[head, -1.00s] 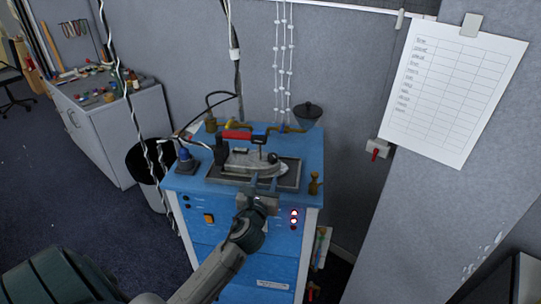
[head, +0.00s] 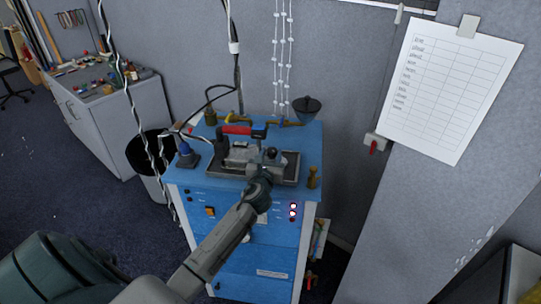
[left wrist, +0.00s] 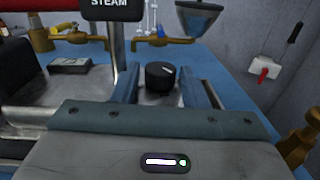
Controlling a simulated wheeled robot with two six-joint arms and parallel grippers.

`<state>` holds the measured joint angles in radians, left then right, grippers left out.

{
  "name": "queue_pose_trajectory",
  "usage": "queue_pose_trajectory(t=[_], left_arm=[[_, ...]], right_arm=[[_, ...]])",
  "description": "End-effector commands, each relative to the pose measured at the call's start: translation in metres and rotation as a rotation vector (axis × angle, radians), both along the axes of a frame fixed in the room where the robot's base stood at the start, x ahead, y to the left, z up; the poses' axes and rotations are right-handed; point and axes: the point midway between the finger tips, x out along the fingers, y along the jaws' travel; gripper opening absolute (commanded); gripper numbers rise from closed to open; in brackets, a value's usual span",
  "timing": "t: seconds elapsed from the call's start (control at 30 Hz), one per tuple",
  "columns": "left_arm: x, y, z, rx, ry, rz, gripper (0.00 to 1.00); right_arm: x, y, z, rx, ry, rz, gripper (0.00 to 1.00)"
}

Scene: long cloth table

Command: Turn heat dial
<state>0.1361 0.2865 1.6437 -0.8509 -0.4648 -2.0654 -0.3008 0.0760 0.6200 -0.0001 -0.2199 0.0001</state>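The heat dial (left wrist: 160,76) is a round black knob with a white pointer line, on the metal body of an iron-like device (head: 240,157). The device sits on a dark tray on top of a blue cabinet. My left gripper (left wrist: 162,92) is open, with one finger on each side of the dial in the left wrist view. A narrow gap shows beside the knob, and I cannot tell whether either finger touches it. In the head view my left gripper (head: 264,170) is at the front of the device and hides part of it. My right gripper is not in view.
The blue cabinet (head: 231,260) has lit indicators on its front. A red handle (head: 237,130) and a black block marked STEAM (left wrist: 112,8) stand close to the dial. A brass fitting (head: 313,178) stands at the right edge. Cables (head: 146,110) hang at left.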

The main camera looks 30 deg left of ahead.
Motion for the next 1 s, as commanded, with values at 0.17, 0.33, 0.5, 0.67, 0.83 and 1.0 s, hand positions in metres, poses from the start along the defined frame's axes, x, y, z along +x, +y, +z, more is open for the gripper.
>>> queue_pose_trajectory(t=[0.17, 0.33, 0.5, 0.67, 0.83, 1.0], left_arm=[[-0.0002, -0.0001, 0.0000, 0.000, 0.000, 0.000, 0.08], [-0.0004, 0.0008, -0.0004, 0.001, 0.002, -0.019, 0.08], [-0.0016, 0.0040, -0.0014, 0.003, 0.006, -0.114, 0.08], [-0.0015, 0.0049, -0.0022, 0.000, 0.008, -0.201, 0.08], [-0.0022, 0.0060, -0.0019, 0.000, 0.005, -0.258, 0.08], [-0.0026, 0.0062, -0.0013, 0.001, 0.001, -0.279, 0.08]], right_arm=[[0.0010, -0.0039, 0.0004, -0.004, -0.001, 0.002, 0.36], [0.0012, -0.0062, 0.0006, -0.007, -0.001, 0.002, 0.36], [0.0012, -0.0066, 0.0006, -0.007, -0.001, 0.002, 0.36], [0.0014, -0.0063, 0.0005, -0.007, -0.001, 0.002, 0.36], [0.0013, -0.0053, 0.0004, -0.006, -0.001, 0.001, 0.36], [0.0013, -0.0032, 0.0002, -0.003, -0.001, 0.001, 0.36]])
